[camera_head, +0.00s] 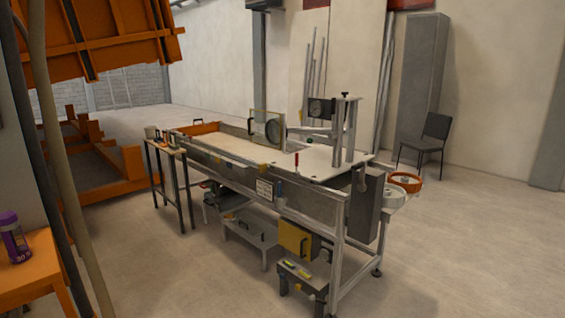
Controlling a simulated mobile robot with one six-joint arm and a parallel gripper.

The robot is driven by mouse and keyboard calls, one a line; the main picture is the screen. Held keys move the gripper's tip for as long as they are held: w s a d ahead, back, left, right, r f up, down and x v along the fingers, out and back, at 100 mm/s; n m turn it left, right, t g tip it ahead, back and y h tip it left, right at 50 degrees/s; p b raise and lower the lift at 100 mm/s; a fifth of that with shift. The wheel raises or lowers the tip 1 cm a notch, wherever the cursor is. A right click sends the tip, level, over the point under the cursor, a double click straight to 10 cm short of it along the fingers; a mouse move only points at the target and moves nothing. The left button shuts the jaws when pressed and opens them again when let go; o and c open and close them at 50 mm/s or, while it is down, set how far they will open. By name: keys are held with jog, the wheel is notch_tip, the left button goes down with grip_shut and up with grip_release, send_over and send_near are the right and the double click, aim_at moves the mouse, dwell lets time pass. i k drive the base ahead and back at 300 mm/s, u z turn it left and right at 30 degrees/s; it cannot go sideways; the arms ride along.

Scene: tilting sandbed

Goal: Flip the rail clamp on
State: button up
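A long metal sandbed (228,166) stands in the middle of the room, with pale sand inside its raised side walls. A small upright red-handled lever (296,158) sits on its near long rail, right of the middle. It looks like the rail clamp, but it is too small here to tell for sure or to read its on or off position. My gripper is not in view, so I cannot see whether it is open or shut.
A narrow side table (166,147) with small items stands at the bed's left end. A low step (250,238) and a small stand (303,276) are on the floor by the near side. An orange table (28,270) is at lower left. Open floor lies in front.

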aim_at(297, 164)
jog(key=u, duration=0.3)
jog(key=i, duration=1.55)
jog(key=z, duration=0.45)
jog(key=k, duration=0.65)
jog(key=u, duration=0.35)
jog(key=i, duration=0.45)
jog(key=u, duration=0.6)
jog(key=i, duration=0.95)
jog(key=u, duration=0.1)
